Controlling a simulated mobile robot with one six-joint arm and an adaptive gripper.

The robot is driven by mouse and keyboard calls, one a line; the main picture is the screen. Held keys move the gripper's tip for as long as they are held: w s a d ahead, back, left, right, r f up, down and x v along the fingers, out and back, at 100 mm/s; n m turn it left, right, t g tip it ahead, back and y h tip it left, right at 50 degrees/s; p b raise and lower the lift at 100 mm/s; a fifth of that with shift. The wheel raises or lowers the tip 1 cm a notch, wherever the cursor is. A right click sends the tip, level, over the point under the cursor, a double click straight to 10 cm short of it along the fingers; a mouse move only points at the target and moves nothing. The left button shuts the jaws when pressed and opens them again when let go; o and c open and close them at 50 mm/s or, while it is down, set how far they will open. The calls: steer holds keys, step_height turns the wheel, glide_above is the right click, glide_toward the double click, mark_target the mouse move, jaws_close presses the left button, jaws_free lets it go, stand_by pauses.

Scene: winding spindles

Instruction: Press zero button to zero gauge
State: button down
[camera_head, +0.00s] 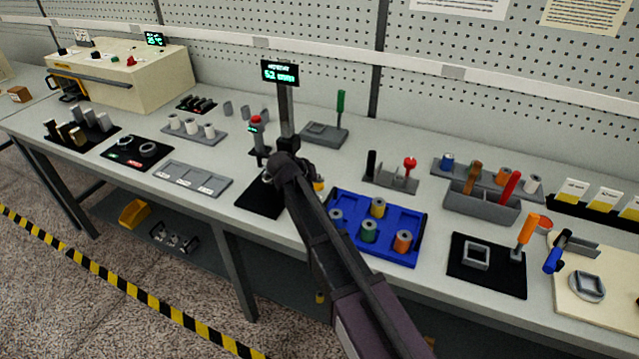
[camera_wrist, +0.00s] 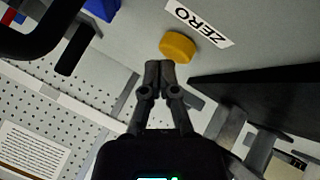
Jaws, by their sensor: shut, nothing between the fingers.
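The zero button in the wrist view is a round yellow button (camera_wrist: 178,46) beside a white label reading ZERO (camera_wrist: 199,22). My gripper (camera_wrist: 158,68) is shut and empty, its tips just short of the button in the picture; I cannot tell whether they touch. In the head view a yellow piece (camera_head: 319,185), probably the button, shows beside my arm. The gauge display (camera_head: 280,72) stands on a grey post (camera_head: 285,108) with lit green digits too small to read surely. My arm hides most of the gauge's base and my fingertips there.
A black mat (camera_head: 258,202) lies left of my arm. A blue tray (camera_head: 345,246) with several coloured spools lies close to its right. A post with a red top (camera_head: 257,121) stands just left of the gauge, and a grey stand with a green-handled tool (camera_head: 341,104) right.

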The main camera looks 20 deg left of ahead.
mark_target(318, 186)
steer(key=shift+r, duration=0.4)
steer(key=shift+r+p, duration=0.1)
steer(key=shift+p, duration=0.25)
steer(key=shift+r+p, duration=2.4)
